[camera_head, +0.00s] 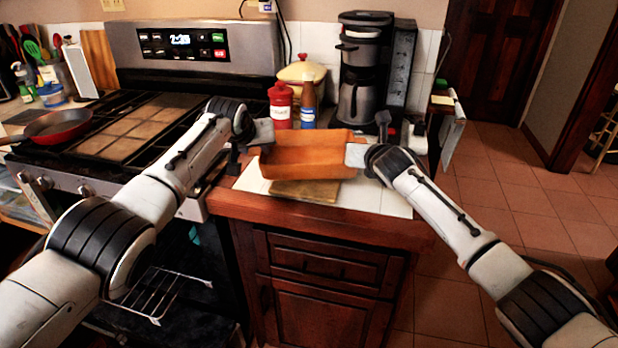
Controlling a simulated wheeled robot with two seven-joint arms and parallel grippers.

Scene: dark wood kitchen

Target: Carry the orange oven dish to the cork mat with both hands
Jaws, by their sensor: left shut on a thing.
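The orange oven dish (307,160) is over the white tiled counter between my two grippers, roughly level. The cork mat (305,191) lies on the counter near its front edge, partly hidden behind the dish. I cannot tell whether the dish touches the mat or is a little above it. My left gripper (263,133) is shut on the dish's left end. My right gripper (354,154) is at the dish's right end; its fingers are too small and hidden to tell if they are shut.
The stove (120,135) with a red pan (58,126) is left. An oven rack (163,293) sticks out below my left arm.

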